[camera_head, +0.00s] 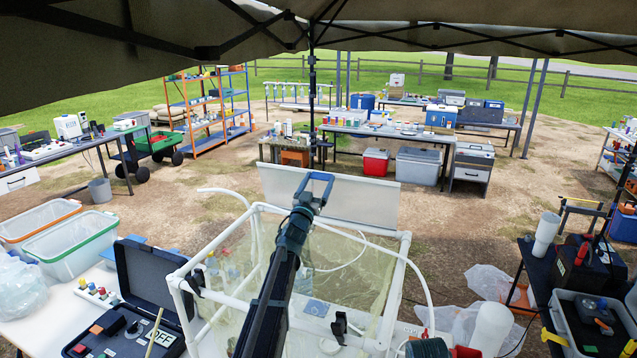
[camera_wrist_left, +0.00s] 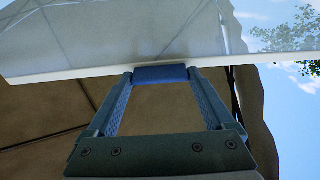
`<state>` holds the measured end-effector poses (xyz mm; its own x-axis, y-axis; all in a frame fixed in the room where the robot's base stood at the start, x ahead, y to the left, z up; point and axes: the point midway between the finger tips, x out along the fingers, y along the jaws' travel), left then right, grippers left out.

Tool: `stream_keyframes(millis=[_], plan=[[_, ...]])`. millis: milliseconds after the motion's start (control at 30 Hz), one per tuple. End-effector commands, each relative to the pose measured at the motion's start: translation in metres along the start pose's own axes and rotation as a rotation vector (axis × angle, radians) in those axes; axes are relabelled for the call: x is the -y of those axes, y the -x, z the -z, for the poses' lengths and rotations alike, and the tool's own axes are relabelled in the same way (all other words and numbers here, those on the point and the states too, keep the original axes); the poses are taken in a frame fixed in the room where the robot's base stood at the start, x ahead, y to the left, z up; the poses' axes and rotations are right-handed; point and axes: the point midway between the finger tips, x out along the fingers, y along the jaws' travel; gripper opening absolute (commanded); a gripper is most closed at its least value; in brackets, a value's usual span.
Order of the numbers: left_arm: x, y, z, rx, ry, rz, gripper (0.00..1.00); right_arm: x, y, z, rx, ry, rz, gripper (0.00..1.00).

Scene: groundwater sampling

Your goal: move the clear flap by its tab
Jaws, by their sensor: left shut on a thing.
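The clear flap (camera_head: 367,202) stands raised at the far top side of a white pipe frame (camera_head: 395,290) with clear sheeting. My left gripper (camera_head: 320,178) reaches over the frame from below and is at the flap's upper edge. In the left wrist view, my left gripper (camera_wrist_left: 160,76) is shut on the blue tab (camera_wrist_left: 160,74), with one finger at each end of it. The tab sits at the white edge of the flap (camera_wrist_left: 120,40), which spreads above the fingers. My right gripper is not in view.
An open black case (camera_head: 150,290) and a green-rimmed bin (camera_head: 70,245) stand left of the frame. A white hose (camera_head: 425,285) loops over the frame's right side. A dark table (camera_head: 540,285) with equipment is at right. Open ground lies beyond the flap.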

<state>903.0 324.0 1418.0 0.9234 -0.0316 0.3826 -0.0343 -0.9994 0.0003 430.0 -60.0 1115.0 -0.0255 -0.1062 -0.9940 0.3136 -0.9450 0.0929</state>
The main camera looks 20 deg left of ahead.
Motion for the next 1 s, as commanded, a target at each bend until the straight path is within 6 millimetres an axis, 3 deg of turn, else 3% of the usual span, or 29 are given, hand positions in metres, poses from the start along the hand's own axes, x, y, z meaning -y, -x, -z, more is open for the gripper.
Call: stream_keyframes(millis=[467,1000], plan=[[0.0,-0.015,0.001,-0.003,0.0,-0.001,0.0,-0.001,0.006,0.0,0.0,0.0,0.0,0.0],[0.001,-0.088,-0.011,-0.007,0.002,-0.003,0.0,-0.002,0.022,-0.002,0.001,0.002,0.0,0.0]])
